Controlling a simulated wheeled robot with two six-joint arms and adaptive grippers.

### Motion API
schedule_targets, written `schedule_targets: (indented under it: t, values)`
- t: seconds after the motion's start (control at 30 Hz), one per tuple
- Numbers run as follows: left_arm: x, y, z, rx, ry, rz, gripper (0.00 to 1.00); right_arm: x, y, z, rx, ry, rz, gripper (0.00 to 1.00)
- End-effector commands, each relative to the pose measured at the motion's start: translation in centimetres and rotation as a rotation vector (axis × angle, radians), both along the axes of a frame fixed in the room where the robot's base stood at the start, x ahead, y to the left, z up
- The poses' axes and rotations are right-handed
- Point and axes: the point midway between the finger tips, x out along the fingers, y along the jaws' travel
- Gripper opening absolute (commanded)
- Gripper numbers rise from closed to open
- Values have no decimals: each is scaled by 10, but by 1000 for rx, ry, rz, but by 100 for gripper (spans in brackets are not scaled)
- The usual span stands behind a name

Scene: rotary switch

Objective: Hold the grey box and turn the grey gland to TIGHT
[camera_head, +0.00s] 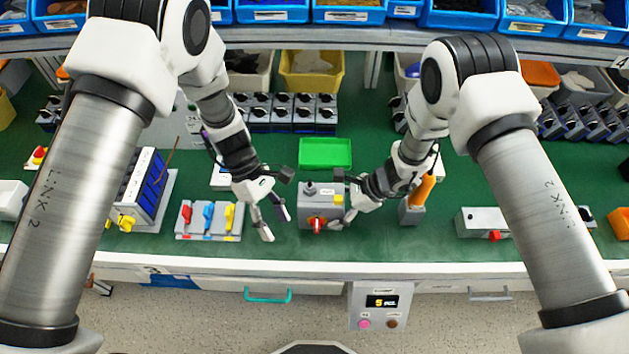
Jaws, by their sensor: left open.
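The grey box (320,212) stands on the green bench top, with a red rotary knob (317,225) and a yellow label on it. The grey gland (310,188) appears as a small round piece at the box's upper left; its markings are too small to read. My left gripper (274,222) is open and empty, just left of the box, its fingers pointing down toward the bench front. My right gripper (341,215) is at the box's right side and overlaps its edge. Whether its fingers grip the box cannot be told, as they are partly hidden.
A panel with red, blue and yellow levers (208,220) lies left of my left gripper. A green tray (325,153) lies behind the box. An orange-handled item (423,188) stands by my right wrist. A grey box with a red button (484,222) is further right.

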Motion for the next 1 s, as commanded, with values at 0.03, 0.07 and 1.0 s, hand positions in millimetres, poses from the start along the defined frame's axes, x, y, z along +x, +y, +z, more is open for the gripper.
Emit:
schedule_targets:
  t: [0.03, 0.07, 1.0]
  values:
    - [21, -15, 17, -22, -37, 3, 54, -1, 0, -1, -2, 1, 0, 36]
    - [32, -24, 27, -36, -57, 4, 54, -1, 0, -1, -2, 1, 0, 36]
    - [96, -64, 26, -36, -296, -70, 54, 0, 0, -1, -2, 0, 0, 36]
